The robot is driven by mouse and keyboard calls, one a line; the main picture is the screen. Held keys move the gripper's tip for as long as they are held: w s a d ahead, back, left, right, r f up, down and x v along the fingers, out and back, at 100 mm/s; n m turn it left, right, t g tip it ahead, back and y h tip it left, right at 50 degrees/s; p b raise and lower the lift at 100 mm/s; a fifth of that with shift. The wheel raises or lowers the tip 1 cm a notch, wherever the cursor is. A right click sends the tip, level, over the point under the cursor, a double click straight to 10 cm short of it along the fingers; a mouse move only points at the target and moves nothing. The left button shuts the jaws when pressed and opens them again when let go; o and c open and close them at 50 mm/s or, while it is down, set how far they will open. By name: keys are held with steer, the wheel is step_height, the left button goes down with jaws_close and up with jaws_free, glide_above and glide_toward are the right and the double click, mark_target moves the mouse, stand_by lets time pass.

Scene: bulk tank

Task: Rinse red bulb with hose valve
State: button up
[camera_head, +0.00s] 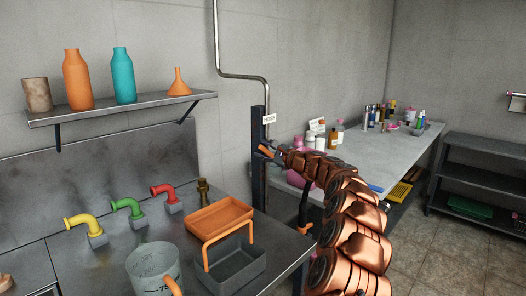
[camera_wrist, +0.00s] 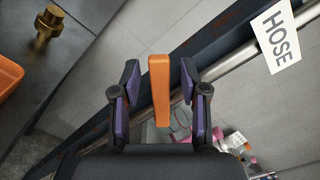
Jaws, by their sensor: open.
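An orange lever (camera_wrist: 159,88) stands between the two fingers of my gripper (camera_wrist: 160,76) in the wrist view, with a gap on each side. My gripper is open. In the head view my gripper (camera_head: 272,152) is at the dark upright post, and an orange bit of the lever (camera_head: 264,149) shows beside it. A white tag reading HOSE (camera_wrist: 277,36) hangs close to the lever on the right in the wrist view; it also shows on the post in the head view (camera_head: 269,118). I cannot make out a red bulb in either view.
Yellow, green and red taps (camera_head: 163,191) line the steel counter at left. An orange tray (camera_head: 222,214), a grey bin (camera_head: 236,266) and a clear jug (camera_head: 152,270) stand at its front. A shelf (camera_head: 120,108) holds bottles. Bottles crowd the right bench (camera_head: 372,150).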

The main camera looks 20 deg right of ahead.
steer(key=shift+v, duration=0.85)
steer(key=v, duration=1)
steer(key=shift+d, duration=0.15)
steer(key=shift+s, duration=0.15)
steer(key=shift+c, duration=0.4)
stand_by(2.1)
